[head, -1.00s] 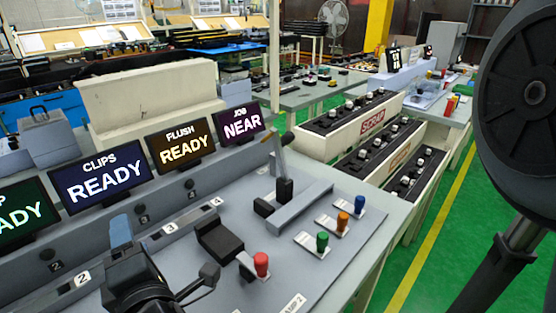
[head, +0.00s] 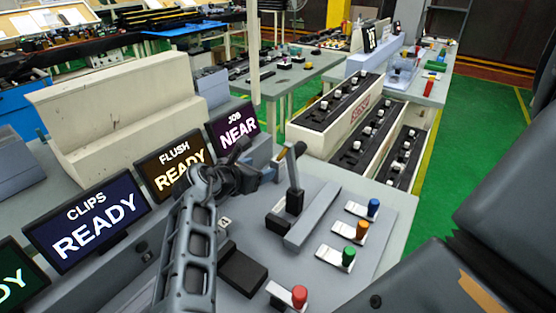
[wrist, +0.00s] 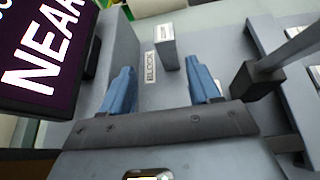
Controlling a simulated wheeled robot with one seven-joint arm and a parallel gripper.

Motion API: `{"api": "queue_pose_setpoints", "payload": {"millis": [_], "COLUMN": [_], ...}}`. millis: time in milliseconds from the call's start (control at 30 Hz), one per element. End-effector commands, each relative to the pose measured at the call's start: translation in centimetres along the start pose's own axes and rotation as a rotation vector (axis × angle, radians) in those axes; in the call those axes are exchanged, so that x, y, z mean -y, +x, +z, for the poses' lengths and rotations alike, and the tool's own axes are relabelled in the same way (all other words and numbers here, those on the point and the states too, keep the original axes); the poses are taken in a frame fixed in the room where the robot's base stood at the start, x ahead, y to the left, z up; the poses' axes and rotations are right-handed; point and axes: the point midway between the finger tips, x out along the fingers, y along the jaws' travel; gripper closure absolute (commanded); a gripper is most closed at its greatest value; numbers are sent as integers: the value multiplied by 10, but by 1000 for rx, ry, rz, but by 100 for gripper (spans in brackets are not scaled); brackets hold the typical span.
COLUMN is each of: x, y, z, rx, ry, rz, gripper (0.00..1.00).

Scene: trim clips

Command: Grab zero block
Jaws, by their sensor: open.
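A small grey block (wrist: 165,48) with a paler top stands on the grey bench top beside a label reading BLOCK (wrist: 151,67) in the wrist view. My gripper (wrist: 162,78) has its two blue fingers spread apart, with nothing between them. The block is ahead of the fingertips, roughly in line with the gap between them and apart from both. In the head view my gripper (head: 267,174) is low near the NEAR screen, partly covered by my arm. I cannot make out the block clearly there.
The NEAR screen (head: 234,128) stands close to the left of my gripper. A dark upright lever (head: 294,181) on a grey rail is close to the right. Red (head: 299,296), green (head: 348,256), orange (head: 362,229) and blue (head: 373,207) knobs stand nearer the bench's right edge.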

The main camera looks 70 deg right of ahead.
Motion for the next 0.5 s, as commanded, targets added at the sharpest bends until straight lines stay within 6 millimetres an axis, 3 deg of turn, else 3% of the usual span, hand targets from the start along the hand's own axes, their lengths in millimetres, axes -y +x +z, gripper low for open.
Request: {"api": "queue_pose_setpoints", "payload": {"millis": [500], "x": [11], "y": [44], "z": [6], "rx": [3], "ry": [-51], "rz": [-61], "gripper": [38]}}
